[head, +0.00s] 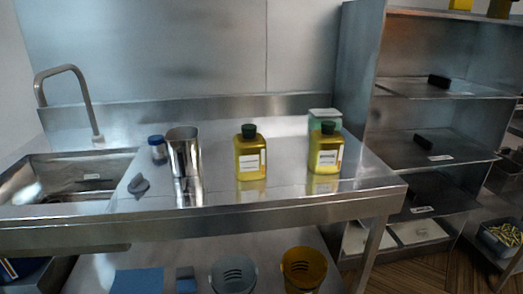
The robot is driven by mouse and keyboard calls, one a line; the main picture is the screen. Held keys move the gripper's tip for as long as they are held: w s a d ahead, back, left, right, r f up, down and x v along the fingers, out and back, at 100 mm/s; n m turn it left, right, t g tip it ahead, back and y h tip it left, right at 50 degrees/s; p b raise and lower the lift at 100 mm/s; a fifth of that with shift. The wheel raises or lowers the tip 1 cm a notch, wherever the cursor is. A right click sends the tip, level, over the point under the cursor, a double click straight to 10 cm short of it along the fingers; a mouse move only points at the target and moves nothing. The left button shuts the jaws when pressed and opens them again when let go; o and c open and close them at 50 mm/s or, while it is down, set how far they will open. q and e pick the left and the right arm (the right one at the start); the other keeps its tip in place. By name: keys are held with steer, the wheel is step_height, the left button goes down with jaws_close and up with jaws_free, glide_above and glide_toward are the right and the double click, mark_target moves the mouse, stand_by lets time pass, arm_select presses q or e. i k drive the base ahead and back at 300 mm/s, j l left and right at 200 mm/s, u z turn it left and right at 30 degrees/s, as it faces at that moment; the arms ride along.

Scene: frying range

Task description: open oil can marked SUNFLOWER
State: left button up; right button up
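Two yellow oil cans with dark green caps stand upright on the steel counter (220,194). One oil can (250,164) stands near the middle, and the other oil can (325,158) stands to its right. Both caps, the middle cap (249,130) and the right cap (328,126), sit on their cans. Each can has a pale label, but the print is too small for me to tell which one reads SUNFLOWER. Neither of my grippers is in view.
A tall steel cup (184,152), a small blue-lidded jar (157,148) and a grey lump (138,185) stand left of the cans. A pale green box (316,118) is behind the right can. A sink with a tap (72,72) is left; steel shelves (430,88) are right.

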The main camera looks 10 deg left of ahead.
mark_target(250, 149)
steer(key=i+j+z, duration=0.15)
steer(key=j, duration=0.15)
steer(key=i+j+z, duration=0.15)
steer(key=j, duration=0.2)
steer(key=i+j+z, duration=0.15)
steer(key=j, duration=0.2)
steer(key=j+z, duration=0.2)
steer(key=i+j, duration=0.05)
steer(key=j, duration=0.1)
